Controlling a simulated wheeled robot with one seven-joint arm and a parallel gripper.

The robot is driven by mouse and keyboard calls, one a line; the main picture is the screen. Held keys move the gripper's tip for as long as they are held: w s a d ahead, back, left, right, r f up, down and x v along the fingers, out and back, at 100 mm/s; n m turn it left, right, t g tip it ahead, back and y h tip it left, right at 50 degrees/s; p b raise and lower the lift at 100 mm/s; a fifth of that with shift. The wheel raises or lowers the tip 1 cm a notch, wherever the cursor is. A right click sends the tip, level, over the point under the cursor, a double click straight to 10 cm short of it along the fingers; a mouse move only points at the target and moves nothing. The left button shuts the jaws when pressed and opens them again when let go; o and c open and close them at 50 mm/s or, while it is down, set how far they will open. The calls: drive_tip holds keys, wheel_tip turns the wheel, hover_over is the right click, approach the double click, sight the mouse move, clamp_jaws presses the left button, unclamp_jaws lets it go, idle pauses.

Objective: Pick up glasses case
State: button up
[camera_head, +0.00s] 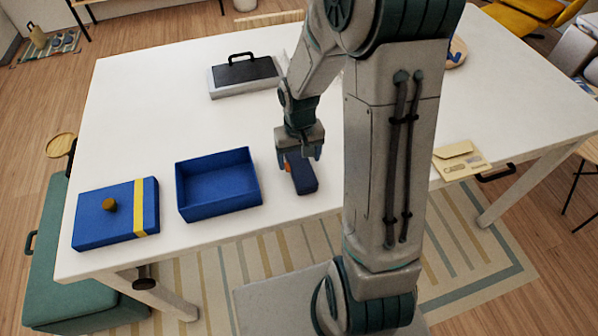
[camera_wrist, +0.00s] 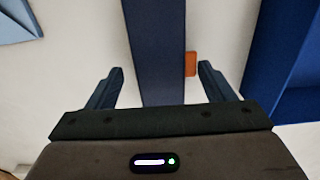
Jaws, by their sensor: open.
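The glasses case (camera_head: 304,181) is a long dark blue case with a small orange tab on one side. It lies on the white table near the front edge, to the right of an open blue box. My gripper (camera_head: 302,156) is open just above the case. In the wrist view, the case (camera_wrist: 154,45) runs up the picture between the two spread fingers of my gripper (camera_wrist: 160,72), with visible gaps on both sides. The orange tab (camera_wrist: 191,64) is close to the right finger. Contact is not visible.
The open blue box (camera_head: 250,168) stands just left of the case; it also shows in the wrist view (camera_wrist: 285,60). A blue lid (camera_head: 90,216) with a yellow stripe lies farther left. A grey case (camera_head: 230,88) with a handle is behind. An envelope (camera_head: 461,160) lies right.

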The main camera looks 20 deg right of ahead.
wheel_tip(320, 180, down, 2)
drive_tip(key=shift+f+b, duration=0.25)
drive_tip(key=shift+b, duration=0.3)
drive_tip(key=shift+r, duration=0.1)
drive_tip(key=c, duration=0.8)
drive_tip(key=shift+c, duration=0.2)
